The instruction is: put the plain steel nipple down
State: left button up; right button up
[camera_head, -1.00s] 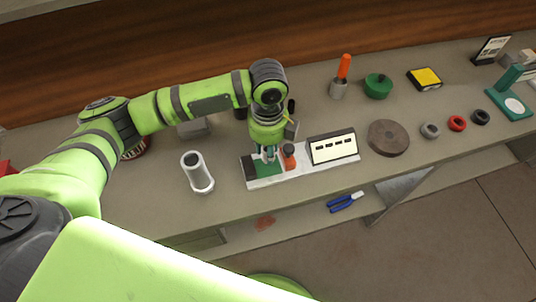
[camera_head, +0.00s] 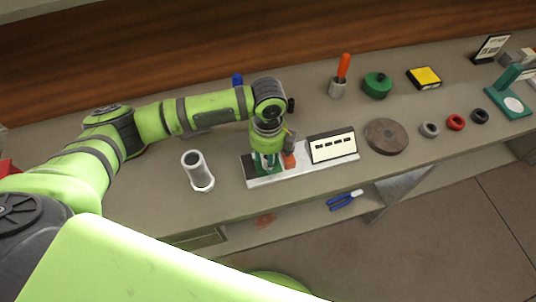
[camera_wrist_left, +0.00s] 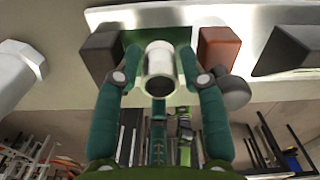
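The plain steel nipple (camera_wrist_left: 160,62) is a short pale metal tube between the fingertips of my left gripper (camera_wrist_left: 160,78) in the left wrist view. Its open end faces the camera. The fingers appear closed on its sides. In the head view my left gripper (camera_head: 267,160) points down over the left part of a pale fixture plate (camera_head: 252,182), at a green patch (camera_wrist_left: 135,38) between a dark block (camera_wrist_left: 101,48) and an orange-brown block (camera_wrist_left: 218,46). Whether the nipple touches the plate is hidden. My right gripper is not in view.
A white pipe fitting (camera_head: 197,172) stands left of the plate. A labelled panel (camera_head: 332,146) stands on its right part. A brown disc (camera_head: 386,136) and several small rings, including a red ring (camera_head: 456,122), lie farther right. Blue-handled pliers (camera_head: 345,200) lie below the bench top.

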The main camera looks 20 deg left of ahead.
pick_arm(q)
notch_tip(320, 180, up, 12)
jog(key=b, duration=0.2)
jog(key=shift+r, duration=0.2)
jog(key=shift+c, duration=0.4)
dwell(0.8)
